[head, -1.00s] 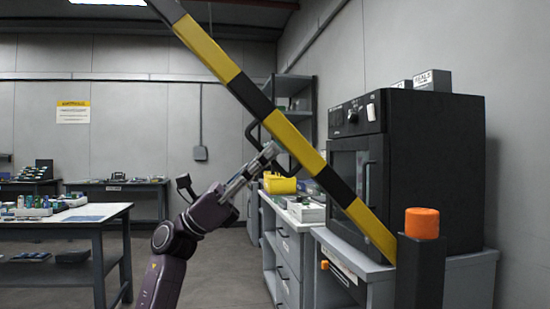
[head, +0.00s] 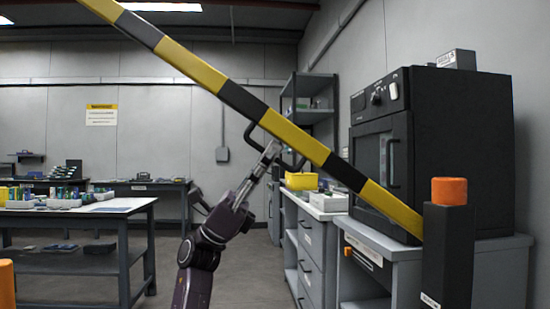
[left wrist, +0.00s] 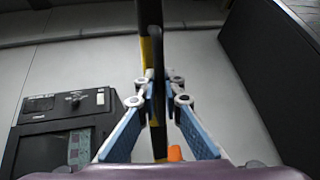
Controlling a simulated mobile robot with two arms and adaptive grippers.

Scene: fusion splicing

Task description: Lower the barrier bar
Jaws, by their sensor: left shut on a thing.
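The yellow and black barrier bar (head: 205,75) slants across the head view, high at the upper left and low at the right. Its low end meets a dark post (head: 447,255) with an orange cap (head: 449,191). A black handle (head: 252,135) is fixed to the bar's underside. My left gripper (head: 272,150) reaches up from below and is shut on this handle. In the left wrist view the gripper's blue-sided fingers (left wrist: 158,95) close around the dark handle (left wrist: 157,60), with the bar behind it. My right gripper is not in view.
A black oven (head: 430,150) stands on a grey cabinet (head: 500,262) behind the bar's low end. A second orange-topped post (head: 6,285) shows at the lower left edge. A workbench (head: 100,212) with small parts stands at the left. Open floor lies between.

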